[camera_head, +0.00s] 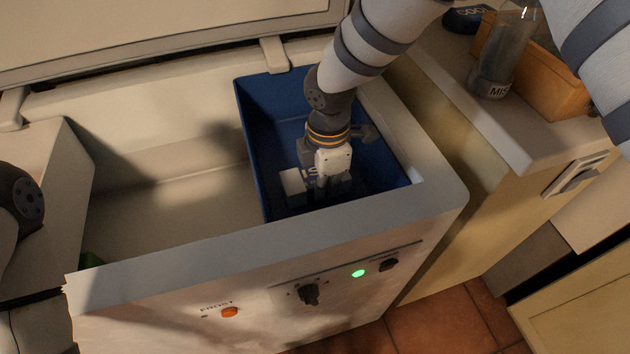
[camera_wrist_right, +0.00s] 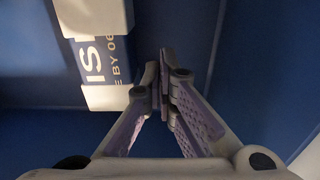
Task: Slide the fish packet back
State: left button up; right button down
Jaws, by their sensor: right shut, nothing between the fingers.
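The fish packet (camera_wrist_right: 98,50), white with a blue label and white lettering, lies in the blue bin (camera_head: 250,140). In the head view a white end of the packet (camera_head: 293,184) shows beside my right gripper (camera_head: 322,192), which hides part of it. My right gripper reaches down into the bin. In the right wrist view its fingertips (camera_wrist_right: 164,85) are together and empty, just right of the packet's lower end. I cannot tell whether they touch it. Part of my left arm shows at the left edge of the head view, but its gripper does not.
The blue bin stands at the right end of the open chest freezer (camera_head: 240,245). The freezer's left part looks mostly empty, with something green (camera_head: 92,260) low at the left. A counter on the right holds a glass jar (camera_head: 497,60) and an orange-brown box (camera_head: 545,80).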

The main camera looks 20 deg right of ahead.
jog(key=shift+f+b, duration=0.85)
jog(key=shift+f, duration=1.95)
pick_arm(q)
jog(key=shift+s+f+g, duration=0.4)
jog(key=shift+s+f, duration=0.4)
jog(key=shift+f, duration=0.2)
jog(key=shift+s, duration=0.1)
